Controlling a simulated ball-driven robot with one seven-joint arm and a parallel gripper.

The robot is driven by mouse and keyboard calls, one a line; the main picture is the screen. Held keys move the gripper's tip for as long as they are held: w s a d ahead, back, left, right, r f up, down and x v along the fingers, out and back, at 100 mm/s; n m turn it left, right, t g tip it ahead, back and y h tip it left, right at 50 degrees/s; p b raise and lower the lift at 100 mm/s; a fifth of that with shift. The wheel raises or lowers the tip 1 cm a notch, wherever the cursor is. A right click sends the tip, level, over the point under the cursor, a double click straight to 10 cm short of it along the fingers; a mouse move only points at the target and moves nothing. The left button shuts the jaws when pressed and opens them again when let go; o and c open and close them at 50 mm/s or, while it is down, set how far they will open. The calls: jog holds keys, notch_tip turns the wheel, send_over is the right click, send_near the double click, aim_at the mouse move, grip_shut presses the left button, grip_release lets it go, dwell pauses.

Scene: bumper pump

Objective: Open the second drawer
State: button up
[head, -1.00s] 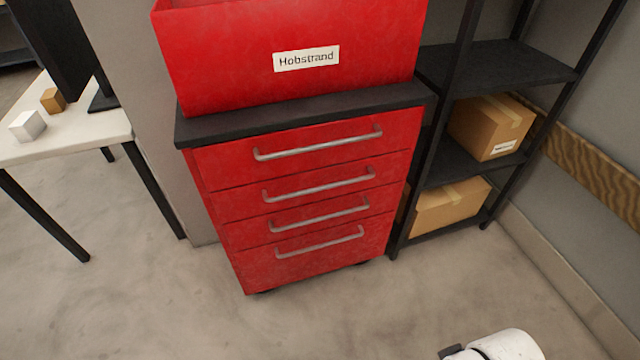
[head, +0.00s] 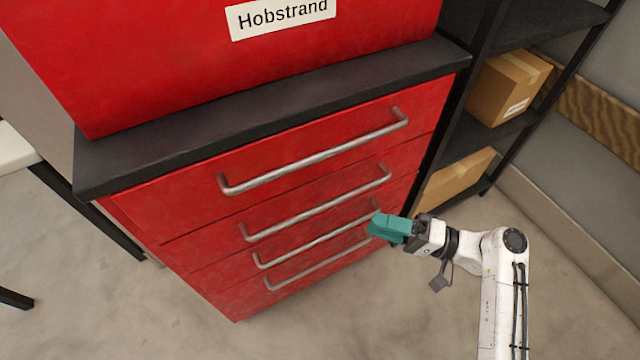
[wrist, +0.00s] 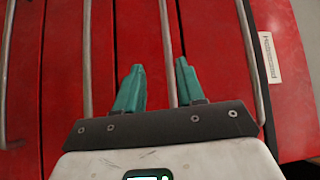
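The red cabinet's second drawer from the top (head: 215,238) is shut, and its silver bar handle (head: 320,204) also shows in the wrist view (wrist: 167,50). My gripper (head: 374,224), with teal fingers, is in front of the cabinet's right side, overlapping the right end of the third handle in the head view. In the wrist view my gripper (wrist: 160,67) is open. The second handle runs between the two fingers there, closer to the right one. I cannot tell whether the fingers reach around it or stop short of it.
The top handle (head: 315,155), third handle (head: 315,242) and bottom handle (head: 320,268) are on shut drawers. A black shelf (head: 480,150) with cardboard boxes stands at right. Floor in front is clear.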

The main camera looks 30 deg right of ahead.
aim_at(333, 201)
jog(key=shift+t, duration=0.3)
jog(key=x, duration=0.7)
jog(key=r+x, duration=0.1)
jog(key=x, duration=0.3)
jog(key=shift+w+d, duration=0.35)
jog(key=shift+d, duration=0.05)
jog(key=shift+c, duration=0.3)
grip_shut()
